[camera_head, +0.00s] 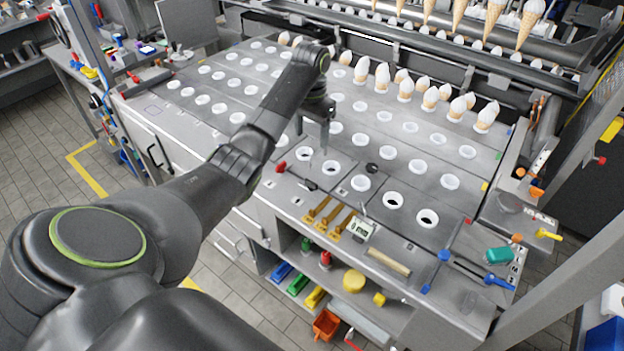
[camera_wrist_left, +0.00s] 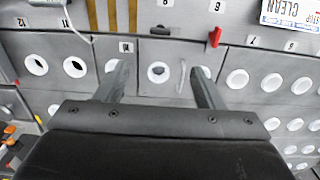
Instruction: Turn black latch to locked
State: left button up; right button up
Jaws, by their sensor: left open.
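A small black latch (camera_head: 310,185) lies on the front strip of the grey counter, left of the yellow bars. It also shows at the top of the left wrist view (camera_wrist_left: 160,30), near an upside-down 8 label. A red latch (camera_head: 281,167) sits to its left in the head view and to its right in the wrist view (camera_wrist_left: 215,37). My left gripper (camera_head: 314,136) is open and empty above the front row of white rings, behind the black latch. In the wrist view its fingers (camera_wrist_left: 158,69) stand apart with a white ring between them. My right gripper is not in view.
White-topped cones (camera_head: 382,78) stand farther back. Colored tools (camera_head: 495,255) are at right.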

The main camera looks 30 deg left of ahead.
pick_arm(q)
jog(key=b, duration=0.6)
send_near(311, 182)
notch_tip(311, 182, down, 9)
jog(key=shift+f+p, duration=0.1)
jog(key=shift+p, duration=0.7)
jog(key=c, duration=1)
